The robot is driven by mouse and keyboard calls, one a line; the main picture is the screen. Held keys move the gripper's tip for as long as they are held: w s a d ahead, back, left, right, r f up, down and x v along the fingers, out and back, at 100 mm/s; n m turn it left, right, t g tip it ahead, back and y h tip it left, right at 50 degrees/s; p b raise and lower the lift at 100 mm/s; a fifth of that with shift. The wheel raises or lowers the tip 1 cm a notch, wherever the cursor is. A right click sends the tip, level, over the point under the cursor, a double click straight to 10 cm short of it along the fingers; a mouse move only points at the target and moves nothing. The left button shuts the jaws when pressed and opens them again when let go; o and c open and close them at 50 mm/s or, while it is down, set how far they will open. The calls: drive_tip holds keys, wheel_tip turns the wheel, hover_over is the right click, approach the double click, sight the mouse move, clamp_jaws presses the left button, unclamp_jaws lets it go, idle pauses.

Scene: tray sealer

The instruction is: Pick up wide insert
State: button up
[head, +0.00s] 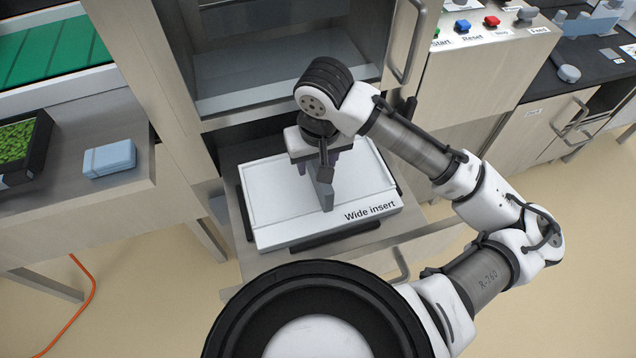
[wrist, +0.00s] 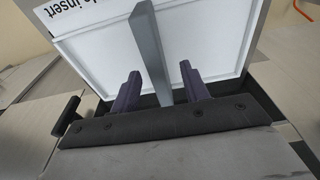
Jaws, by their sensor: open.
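The wide insert (head: 275,205) is a flat white block labelled "Wide insert" on its front edge. It lies in a dark-edged open drawer below the machine's chamber. A grey upright handle (head: 325,192) stands at its middle; in the wrist view the handle (wrist: 151,52) rises between the fingers. My gripper (head: 318,175) is above the insert, pointing down, its two purple fingers open on either side of the handle. In the wrist view my gripper (wrist: 161,88) shows a gap on both sides of the handle. Part of the insert is hidden behind my wrist.
The machine's open chamber (head: 280,75) is behind the drawer. A control panel with buttons (head: 480,28) is at the upper right. On the left bench are a light-blue box (head: 109,158) and a black tray with green contents (head: 44,140). An orange cable (head: 84,300) lies on the floor.

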drive_tip(key=f, duration=0.4)
drive_tip(key=w+f, duration=0.1)
drive_tip(key=f, duration=0.2)
drive_tip(key=shift+w+d+f+p, duration=0.1)
drive_tip(key=shift+p, duration=0.3)
clamp_jaws()
